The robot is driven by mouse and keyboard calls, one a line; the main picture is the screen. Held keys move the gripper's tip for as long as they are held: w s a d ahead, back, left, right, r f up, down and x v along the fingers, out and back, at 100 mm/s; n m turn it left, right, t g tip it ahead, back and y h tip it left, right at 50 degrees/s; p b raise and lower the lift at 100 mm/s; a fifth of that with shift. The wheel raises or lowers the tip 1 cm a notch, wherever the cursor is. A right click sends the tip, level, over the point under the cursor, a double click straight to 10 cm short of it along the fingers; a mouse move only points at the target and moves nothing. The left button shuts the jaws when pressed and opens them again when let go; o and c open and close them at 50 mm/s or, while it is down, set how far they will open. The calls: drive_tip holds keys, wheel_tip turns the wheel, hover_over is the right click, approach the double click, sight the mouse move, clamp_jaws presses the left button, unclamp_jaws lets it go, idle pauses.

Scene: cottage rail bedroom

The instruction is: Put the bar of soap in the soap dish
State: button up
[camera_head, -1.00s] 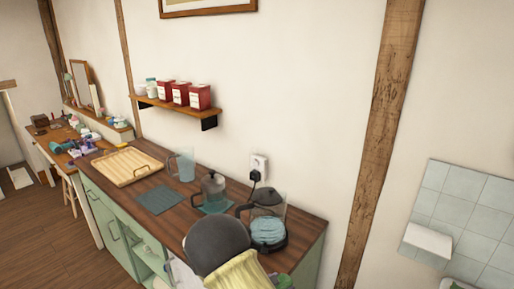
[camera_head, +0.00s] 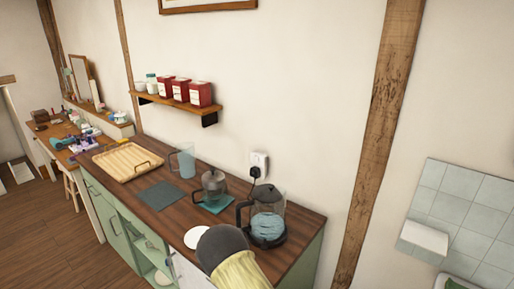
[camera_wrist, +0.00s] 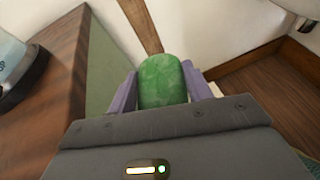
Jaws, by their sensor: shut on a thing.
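In the wrist view my gripper (camera_wrist: 160,84) is shut on a green bar of soap (camera_wrist: 163,80). The soap stands out past the purple fingers, with one finger on each side. It is held clear of the floor, beside the end of the wooden counter. In the head view my arm covers the front of the counter; the fingers and soap are hidden there. I cannot pick out the soap dish for certain.
The counter (camera_head: 300,222) holds a coffee maker (camera_head: 268,222), a glass press (camera_head: 212,188), a clear jug (camera_head: 184,163), a wooden tray (camera_head: 124,162) and a white plate (camera_head: 197,238). A shelf (camera_head: 180,104) with red tins hangs above. Wooden floor (camera_head: 45,235) lies open at left.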

drive_tip(key=shift+d+r+n+t+y, duration=0.1)
drive_tip(key=shift+d+n+t+y, duration=0.2)
drive_tip(key=shift+n+t+y, duration=0.3)
drive_tip(key=shift+w+n+t+y, duration=0.1)
drive_tip(key=shift+n+t+y, duration=0.2)
drive_tip(key=shift+n, duration=0.2)
drive_tip(key=shift+a+n+t+y, duration=0.5)
drive_tip(key=shift+n+y, duration=0.4)
drive_tip(key=shift+n, duration=0.1)
drive_tip(key=shift+f, duration=0.25)
drive_tip(key=shift+w+d+f+n+t+y, duration=0.2)
drive_tip(key=shift+d+f+n+t+y, duration=0.15)
drive_tip(key=shift+f+n+y, duration=0.35)
drive_tip(key=shift+w+f+n+t+y, duration=0.2)
drive_tip(key=shift+f+n+y, duration=0.2)
drive_tip(key=shift+n+y, duration=0.15)
drive_tip(key=shift+w+f+n+t+y, duration=0.15)
drive_tip(key=shift+f+n+y, duration=0.3)
drive_tip(key=shift+y, duration=0.2)
drive_tip(key=shift+w+a+f+n+y, duration=0.1)
drive_tip(key=shift+a+f+n+y, duration=0.1)
drive_tip(key=shift+f+n+y, duration=0.35)
drive_tip(key=shift+a+f+n+y, duration=0.15)
drive_tip(key=shift+f+n+y, duration=0.1)
drive_tip(key=shift+n+y, duration=0.45)
drive_tip(key=shift+d, duration=0.15)
